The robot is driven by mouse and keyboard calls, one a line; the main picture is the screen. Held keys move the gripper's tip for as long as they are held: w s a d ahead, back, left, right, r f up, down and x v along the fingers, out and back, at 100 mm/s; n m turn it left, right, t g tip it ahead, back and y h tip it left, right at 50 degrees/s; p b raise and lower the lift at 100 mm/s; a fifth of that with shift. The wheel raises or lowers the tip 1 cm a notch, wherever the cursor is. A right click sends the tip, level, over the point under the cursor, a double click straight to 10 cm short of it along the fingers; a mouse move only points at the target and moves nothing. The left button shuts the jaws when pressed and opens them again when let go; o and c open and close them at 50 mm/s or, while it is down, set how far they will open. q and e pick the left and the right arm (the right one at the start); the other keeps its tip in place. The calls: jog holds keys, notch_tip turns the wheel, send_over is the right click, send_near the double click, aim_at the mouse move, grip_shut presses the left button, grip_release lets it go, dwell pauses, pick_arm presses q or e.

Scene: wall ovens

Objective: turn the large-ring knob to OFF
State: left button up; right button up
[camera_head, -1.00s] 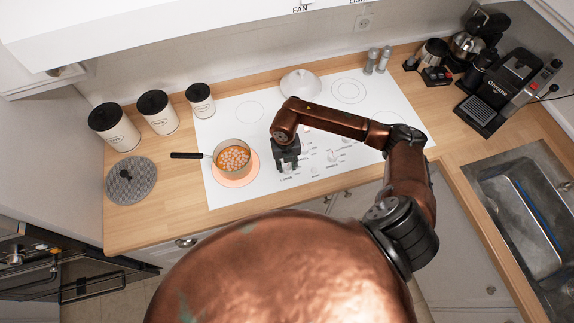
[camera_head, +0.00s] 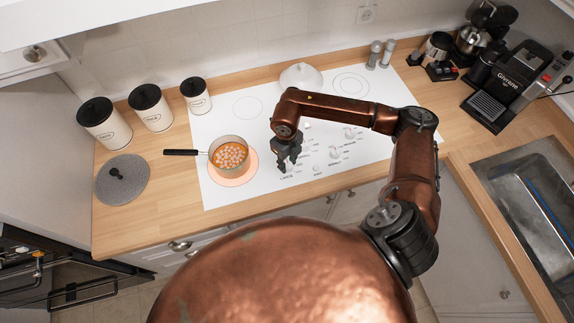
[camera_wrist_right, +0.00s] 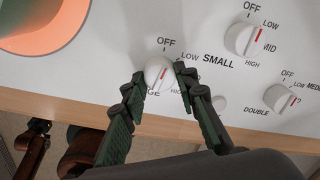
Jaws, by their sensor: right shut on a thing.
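The large-ring knob (camera_wrist_right: 158,73) is a round white knob with a short red mark, between my right fingertips in the right wrist view. My right gripper (camera_wrist_right: 157,80) is shut on it, a finger on each side. The mark runs roughly up and down, leaning a little right at the top; OFF is printed just above the knob. The name below is partly hidden, ending in "GE". In the head view my right gripper (camera_head: 286,165) points down at the front of the white cooktop (camera_head: 225,125) and hides the knob. My left gripper is not in view.
A pot (camera_head: 229,154) of round orange food sits on a glowing orange ring (camera_head: 233,182), left of my gripper. The small-ring knob (camera_wrist_right: 243,40) and double knob (camera_wrist_right: 282,96) are to the right. Canisters (camera_head: 104,125) and a coffee machine (camera_head: 505,85) stand farther off.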

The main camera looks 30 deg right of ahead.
aim_at(287, 165)
jog(key=shift+n+b, duration=0.8)
jog(key=shift+n, duration=0.2)
jog(key=o, duration=1.2)
jog(key=shift+c, duration=0.2)
notch_tip(287, 165, up, 12)
jog(key=shift+a, duration=0.15)
jog(key=shift+s, duration=0.1)
